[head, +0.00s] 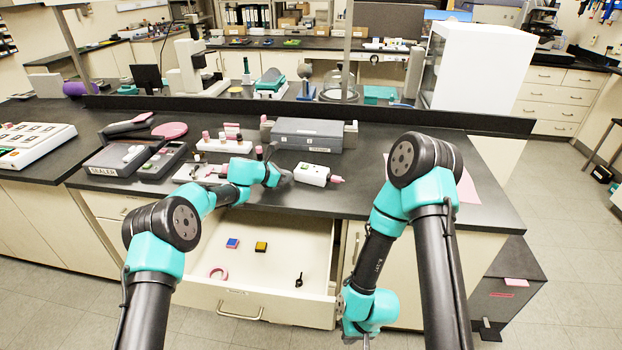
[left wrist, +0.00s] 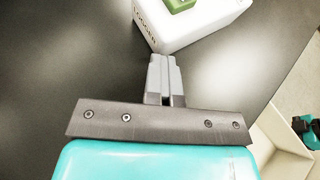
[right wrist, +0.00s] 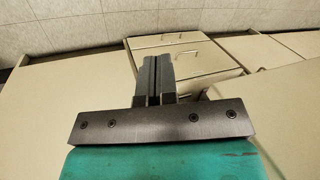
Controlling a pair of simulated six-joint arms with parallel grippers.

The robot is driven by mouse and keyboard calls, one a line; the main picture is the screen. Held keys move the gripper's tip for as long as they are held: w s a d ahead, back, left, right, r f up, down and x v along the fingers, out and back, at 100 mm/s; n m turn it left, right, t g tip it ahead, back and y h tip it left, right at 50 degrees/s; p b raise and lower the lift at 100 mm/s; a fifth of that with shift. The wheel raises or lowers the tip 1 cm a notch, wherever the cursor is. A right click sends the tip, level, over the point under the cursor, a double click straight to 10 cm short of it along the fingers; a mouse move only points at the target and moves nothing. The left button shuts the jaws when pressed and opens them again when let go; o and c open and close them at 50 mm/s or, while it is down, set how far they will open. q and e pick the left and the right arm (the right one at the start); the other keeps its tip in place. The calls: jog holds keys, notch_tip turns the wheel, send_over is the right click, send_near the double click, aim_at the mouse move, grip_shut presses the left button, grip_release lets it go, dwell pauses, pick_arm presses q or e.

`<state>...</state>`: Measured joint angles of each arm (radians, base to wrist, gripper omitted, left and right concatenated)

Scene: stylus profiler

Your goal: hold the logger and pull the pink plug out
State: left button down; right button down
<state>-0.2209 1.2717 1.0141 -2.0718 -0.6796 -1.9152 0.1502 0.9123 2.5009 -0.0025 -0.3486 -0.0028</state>
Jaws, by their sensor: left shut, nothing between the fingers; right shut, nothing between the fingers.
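The logger (head: 313,173) is a small white box with a green part on top, lying on the dark bench top right of centre in the head view. The pink plug (head: 337,179) sits at its right end. In the left wrist view the logger (left wrist: 195,25) is just beyond my left gripper (left wrist: 164,60), with its lettering on the near side and the plug out of frame. My left gripper (head: 289,178) is shut and empty, close to the logger's left end. My right gripper (right wrist: 156,62) is shut and empty, low in front of the cabinets, away from the logger.
An open drawer (head: 270,230) below the bench holds a blue block, a yellow block, a pink ring and a small dark item. A grey instrument (head: 307,134) stands behind the logger. A white rack (head: 225,146) stands to the left. A pink sheet (head: 467,188) lies right.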

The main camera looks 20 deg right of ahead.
pick_arm(q)
jog(key=c, duration=1.8)
grip_release()
jog(key=o, duration=1.5)
